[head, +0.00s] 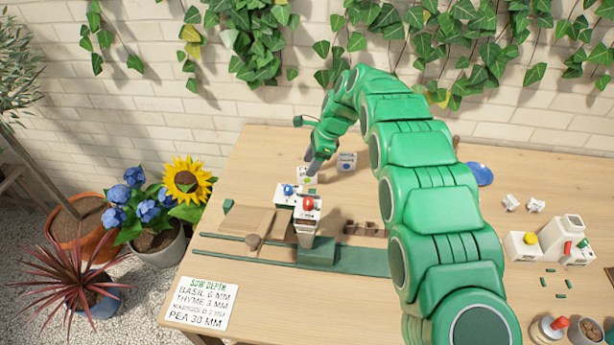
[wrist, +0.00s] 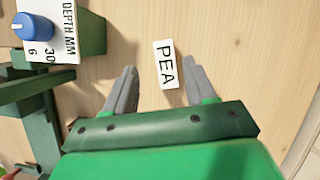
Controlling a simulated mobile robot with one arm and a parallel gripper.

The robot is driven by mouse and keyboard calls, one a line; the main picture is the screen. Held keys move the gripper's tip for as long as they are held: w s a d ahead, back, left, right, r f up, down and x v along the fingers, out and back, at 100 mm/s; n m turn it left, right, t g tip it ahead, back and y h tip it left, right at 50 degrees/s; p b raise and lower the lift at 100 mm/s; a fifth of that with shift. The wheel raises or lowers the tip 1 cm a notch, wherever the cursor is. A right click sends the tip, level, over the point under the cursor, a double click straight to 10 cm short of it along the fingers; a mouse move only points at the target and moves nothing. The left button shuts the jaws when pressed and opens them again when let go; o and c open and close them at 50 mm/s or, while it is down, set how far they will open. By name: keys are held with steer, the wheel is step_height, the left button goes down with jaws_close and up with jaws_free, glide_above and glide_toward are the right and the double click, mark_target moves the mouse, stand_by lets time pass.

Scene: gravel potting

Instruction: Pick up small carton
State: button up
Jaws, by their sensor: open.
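A small white carton marked PEA (wrist: 166,64) is in the wrist view, ahead of my gripper (wrist: 160,82). Its near end lies between the two grey fingertips, with a gap on each side. In the head view, my gripper (head: 313,166) points down at a small white carton with a green mark (head: 305,179), which appears to be the same one. The fingers partly cover it there. My gripper is open and empty.
A dial block with a blue knob (wrist: 33,26) is close on the left; its blue knob (head: 288,189) and a red knob (head: 307,203) show in the head view. A green rail fixture (head: 345,258) lies in front. Crumpled papers (head: 511,202) and a blue dish (head: 480,174) are right.

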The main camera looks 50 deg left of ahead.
steer(key=shift+w+a+x, duration=0.1)
steer(key=shift+w+x, duration=0.05)
steer(key=shift+x, duration=1.3)
steer(key=shift+w+a+x, duration=0.1)
steer(key=shift+w+x, duration=0.1)
steer(key=shift+x, duration=1.25)
jaws_close()
